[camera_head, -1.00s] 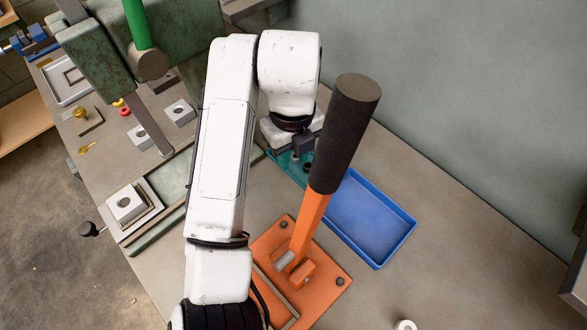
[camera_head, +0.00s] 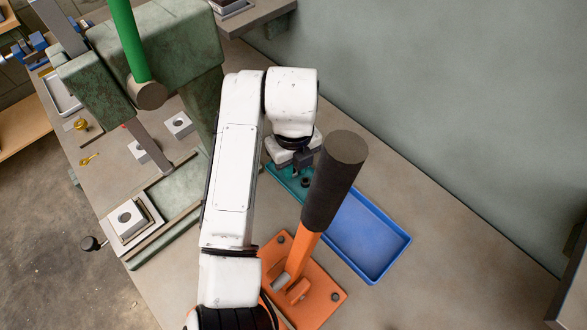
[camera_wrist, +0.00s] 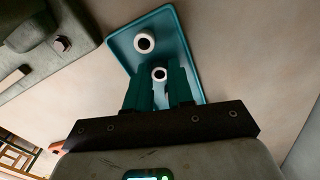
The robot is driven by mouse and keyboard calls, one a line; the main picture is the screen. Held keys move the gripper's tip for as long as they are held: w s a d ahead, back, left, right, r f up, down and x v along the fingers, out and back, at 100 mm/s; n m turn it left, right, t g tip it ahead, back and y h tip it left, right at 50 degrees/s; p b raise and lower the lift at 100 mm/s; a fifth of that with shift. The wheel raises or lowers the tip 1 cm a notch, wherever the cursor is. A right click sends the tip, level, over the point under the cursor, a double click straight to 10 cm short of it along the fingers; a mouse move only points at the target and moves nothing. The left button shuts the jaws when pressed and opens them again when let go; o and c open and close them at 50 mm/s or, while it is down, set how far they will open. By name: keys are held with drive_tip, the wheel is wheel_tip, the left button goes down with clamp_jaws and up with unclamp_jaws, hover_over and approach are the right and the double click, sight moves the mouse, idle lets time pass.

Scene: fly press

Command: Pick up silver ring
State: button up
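In the wrist view two pale rings with dark holes lie in a teal tray (camera_wrist: 121,43). The near ring (camera_wrist: 159,74) shows between my fingertips. My gripper (camera_wrist: 160,83) is open, its two fingers apart over the tray. I cannot tell whether they touch the near ring, or which ring is the silver one. In the head view my gripper (camera_head: 303,160) hangs over the teal tray (camera_head: 283,178), mostly hidden by my arm. A dark ring (camera_head: 305,181) shows beside it there.
A blue tray (camera_head: 368,238) adjoins the teal one. The bench at right is clear.

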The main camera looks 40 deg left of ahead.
clamp_jaws()
drive_tip(key=shift+r, duration=0.1)
